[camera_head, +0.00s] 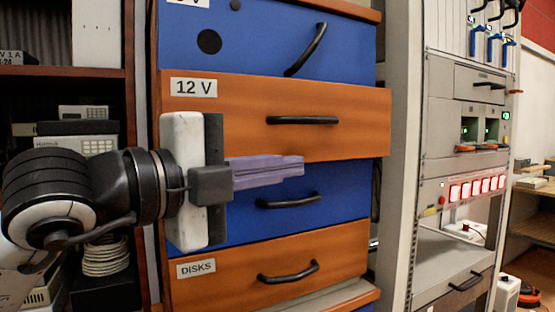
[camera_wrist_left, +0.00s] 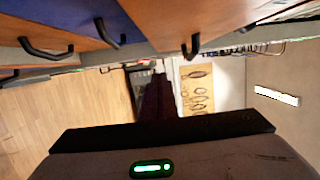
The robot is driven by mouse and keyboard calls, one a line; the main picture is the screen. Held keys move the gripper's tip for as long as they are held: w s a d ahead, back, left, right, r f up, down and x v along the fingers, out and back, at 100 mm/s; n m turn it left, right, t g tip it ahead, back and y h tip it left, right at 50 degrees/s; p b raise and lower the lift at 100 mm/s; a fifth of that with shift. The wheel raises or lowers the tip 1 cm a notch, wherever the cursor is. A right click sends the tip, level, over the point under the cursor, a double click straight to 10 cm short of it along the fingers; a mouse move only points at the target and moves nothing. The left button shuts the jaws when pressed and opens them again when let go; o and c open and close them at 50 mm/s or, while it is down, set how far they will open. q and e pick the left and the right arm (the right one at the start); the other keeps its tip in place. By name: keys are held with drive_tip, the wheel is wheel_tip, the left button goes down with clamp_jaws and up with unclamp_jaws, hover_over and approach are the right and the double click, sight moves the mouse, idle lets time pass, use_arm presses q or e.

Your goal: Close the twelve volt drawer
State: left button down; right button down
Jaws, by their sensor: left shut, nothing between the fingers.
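The 12 V drawer (camera_head: 345,95) has an orange wooden front with a black bar handle (camera_head: 302,120) and a "12 V" label. It stands out a little past the blue drawers above and below, so it looks partly open. My left gripper (camera_head: 303,166) is shut and empty, its purplish fingers pointing right along the 12 V drawer's lower edge, over the blue drawer beneath. I cannot tell whether they touch it. In the left wrist view, the dark fingers (camera_wrist_left: 157,97) are below an orange front (camera_wrist_left: 185,18), apparently the 12 V drawer. My right gripper is not in view.
A blue drawer (camera_head: 250,45) is above, another blue drawer (camera_head: 340,205) is below, then the orange DISKS drawer (camera_head: 220,285). A grey equipment rack (camera_head: 405,150) stands close on the right. Shelves with devices (camera_head: 85,140) are at left.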

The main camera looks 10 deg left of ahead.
sight(254, 123)
use_arm(q)
drive_tip(key=w, duration=0.2)
drive_tip(key=w+a, duration=0.1)
drive_tip(key=w, duration=0.1)
drive_tip(key=shift+w+a, duration=0.15)
drive_tip(key=shift+w, duration=0.15)
